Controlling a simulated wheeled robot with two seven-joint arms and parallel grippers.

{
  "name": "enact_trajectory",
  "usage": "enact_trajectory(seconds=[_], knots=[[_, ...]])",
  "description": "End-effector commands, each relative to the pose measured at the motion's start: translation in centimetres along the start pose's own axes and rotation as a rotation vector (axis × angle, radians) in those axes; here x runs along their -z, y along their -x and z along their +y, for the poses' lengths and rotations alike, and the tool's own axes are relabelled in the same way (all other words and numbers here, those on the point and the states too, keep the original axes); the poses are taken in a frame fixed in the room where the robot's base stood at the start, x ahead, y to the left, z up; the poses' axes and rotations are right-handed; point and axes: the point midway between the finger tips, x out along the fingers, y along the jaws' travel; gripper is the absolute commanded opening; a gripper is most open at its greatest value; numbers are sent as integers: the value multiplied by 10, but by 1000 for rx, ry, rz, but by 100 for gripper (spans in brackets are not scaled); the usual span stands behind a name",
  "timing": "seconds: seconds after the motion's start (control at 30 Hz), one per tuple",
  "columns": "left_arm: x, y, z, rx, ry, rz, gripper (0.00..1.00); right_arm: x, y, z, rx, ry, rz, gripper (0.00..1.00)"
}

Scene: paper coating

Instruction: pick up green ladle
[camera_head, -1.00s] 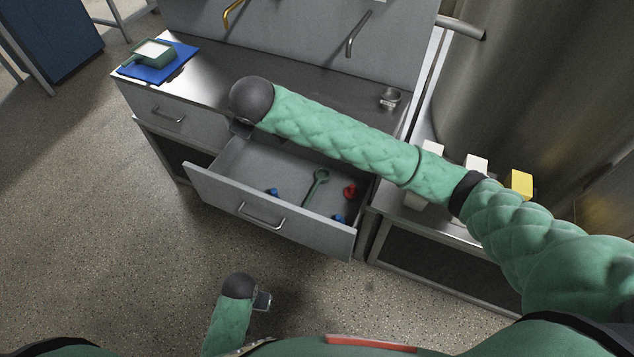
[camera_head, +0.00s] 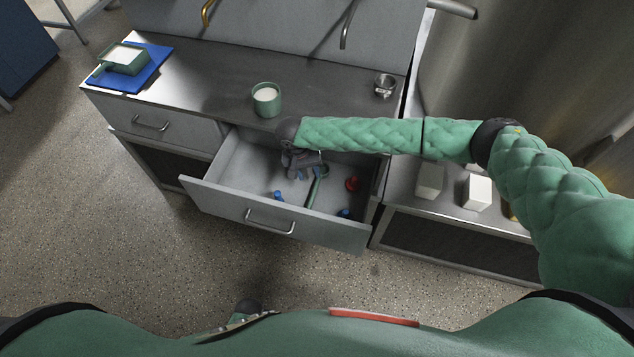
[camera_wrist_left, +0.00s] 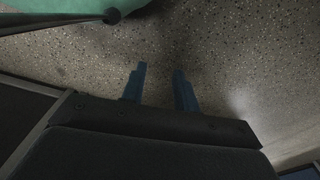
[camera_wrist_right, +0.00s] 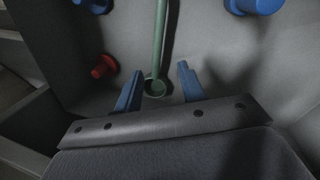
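The green ladle (camera_head: 316,188) lies in the open drawer, its upper part hidden behind my right gripper in the head view. In the right wrist view the ladle (camera_wrist_right: 159,45) runs down from the top edge, its small round end between the fingers' lines. My right gripper (camera_head: 308,174) is over the drawer; its blue fingers (camera_wrist_right: 158,84) are apart, one on each side of the ladle, with nothing held. My left gripper's blue fingers (camera_wrist_left: 160,70) are apart and empty above the speckled floor; in the head view only the left wrist's dark top shows.
The drawer (camera_head: 235,204) also holds a red piece (camera_head: 352,184) and blue pieces (camera_head: 344,213). A green cup (camera_head: 267,99) with white contents stands on the steel counter behind. White blocks (camera_head: 477,192) stand on the right side table.

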Motion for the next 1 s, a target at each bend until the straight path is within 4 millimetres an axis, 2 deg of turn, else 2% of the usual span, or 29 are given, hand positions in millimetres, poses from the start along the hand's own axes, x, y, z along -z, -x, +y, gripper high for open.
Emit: enact_trajectory(seconds=[0.1,0.3,0.77,1.0], knots=[[11,1,0,0,1,55,30,-5,1,-4,17,-157,-23,40],[16,2,0,-1,2,81,30,-4,1,-5,20,-317,-22,40],[7,-19,-6,9,-4,90,30,-6,-28,-3,18,-340,-21,40],[-7,-42,-15,20,-12,105,30,-9,-48,1,18,-338,-20,40]])
